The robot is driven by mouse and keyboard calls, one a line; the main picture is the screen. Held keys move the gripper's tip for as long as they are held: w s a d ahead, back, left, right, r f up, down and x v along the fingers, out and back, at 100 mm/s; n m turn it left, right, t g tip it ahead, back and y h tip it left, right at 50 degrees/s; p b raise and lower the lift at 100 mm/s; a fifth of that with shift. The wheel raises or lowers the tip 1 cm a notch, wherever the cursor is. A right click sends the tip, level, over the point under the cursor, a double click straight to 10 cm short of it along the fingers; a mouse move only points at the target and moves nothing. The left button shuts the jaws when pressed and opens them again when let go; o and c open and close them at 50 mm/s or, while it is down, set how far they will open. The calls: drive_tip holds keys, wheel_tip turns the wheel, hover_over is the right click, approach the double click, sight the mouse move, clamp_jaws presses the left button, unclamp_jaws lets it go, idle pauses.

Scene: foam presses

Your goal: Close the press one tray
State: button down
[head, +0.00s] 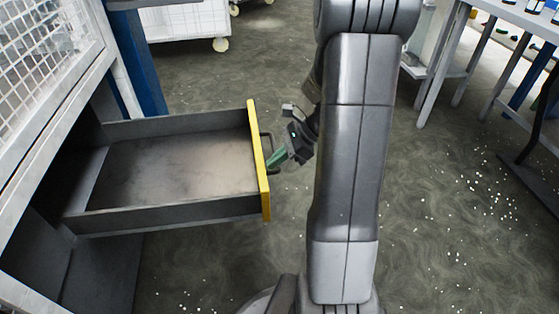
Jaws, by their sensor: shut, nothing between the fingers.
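The press one tray (170,170) is a grey drawer with a yellow front panel (258,160) at the left of the head view. It is pulled out to the right from the press and looks empty. A dark handle (271,152) sits on the outer face of the yellow panel.
The press's white frame with wire mesh (50,60) stands at the left. A white wheeled cart (187,22) is at the back. A table with grey legs (484,50) stands at the right. The speckled floor (440,210) right of my arm is largely clear.

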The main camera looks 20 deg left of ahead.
drive_tip(key=s+a+p, duration=0.5)
drive_tip(key=s+a, duration=0.3)
drive_tip(key=a, duration=0.6)
drive_tip(key=s+a+p, duration=0.6)
drive_tip(key=s+a, duration=0.3)
drive_tip(key=a, duration=0.6)
drive_tip(key=s+a+p, duration=0.5)
drive_tip(key=s+a, duration=0.4)
drive_tip(key=a, duration=0.5)
drive_tip(key=shift+s+a+p, duration=0.2)
drive_tip(key=shift+s+p, duration=0.05)
drive_tip(key=shift+p, duration=0.1)
drive_tip(key=shift+r, duration=0.1)
